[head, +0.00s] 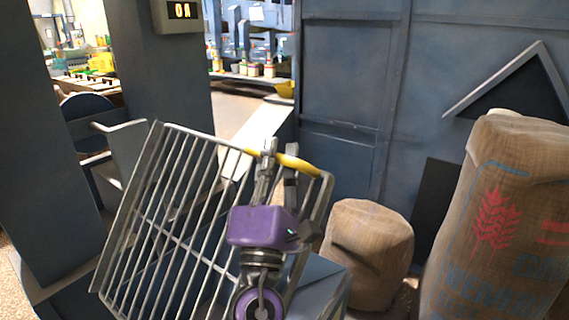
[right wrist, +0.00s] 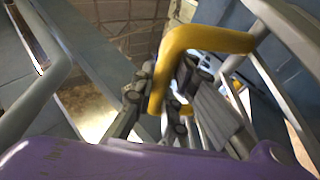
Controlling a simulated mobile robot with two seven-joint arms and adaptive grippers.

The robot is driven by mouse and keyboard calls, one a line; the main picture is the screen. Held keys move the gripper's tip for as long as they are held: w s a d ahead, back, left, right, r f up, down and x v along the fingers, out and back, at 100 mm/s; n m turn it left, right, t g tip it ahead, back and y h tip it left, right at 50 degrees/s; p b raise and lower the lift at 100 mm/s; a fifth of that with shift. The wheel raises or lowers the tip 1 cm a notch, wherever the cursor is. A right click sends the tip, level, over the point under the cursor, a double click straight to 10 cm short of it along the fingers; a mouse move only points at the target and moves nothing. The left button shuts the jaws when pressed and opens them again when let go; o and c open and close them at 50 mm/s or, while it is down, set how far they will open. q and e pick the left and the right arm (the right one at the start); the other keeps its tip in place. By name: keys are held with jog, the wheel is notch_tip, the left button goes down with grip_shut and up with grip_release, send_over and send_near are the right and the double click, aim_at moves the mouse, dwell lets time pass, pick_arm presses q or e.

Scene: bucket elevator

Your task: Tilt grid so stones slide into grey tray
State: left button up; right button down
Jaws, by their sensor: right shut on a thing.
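The grid (head: 165,215) is a frame of parallel metal bars, steeply tilted, with its yellow-handled edge up at the upper right. My right gripper (head: 279,160) is shut on the yellow handle (head: 302,165). In the right wrist view the yellow handle (right wrist: 205,40) passes by the fingers of the right gripper (right wrist: 180,95). No stones show on the visible bars. I cannot make out the grey tray for certain; a light grey sheet-metal part (head: 125,150) stands behind the grid's upper left corner. My left gripper is not in view.
A blue-grey metal box (head: 318,285) lies below and right of my right wrist. A small brown sack (head: 368,255) and a tall printed sack (head: 500,220) stand at right. Blue metal posts (head: 35,150) and a panel wall (head: 350,80) bound the space.

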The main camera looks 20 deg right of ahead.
jog(key=shift+s+a+r, duration=0.35)
jog(key=shift+a+r, duration=0.15)
jog(key=shift+a, duration=0.15)
jog(key=c, duration=1.7)
grip_release()
jog(key=shift+a, duration=0.1)
jog(key=shift+c, duration=0.2)
jog(key=v, duration=1.2)
jog(key=shift+f, duration=0.2)
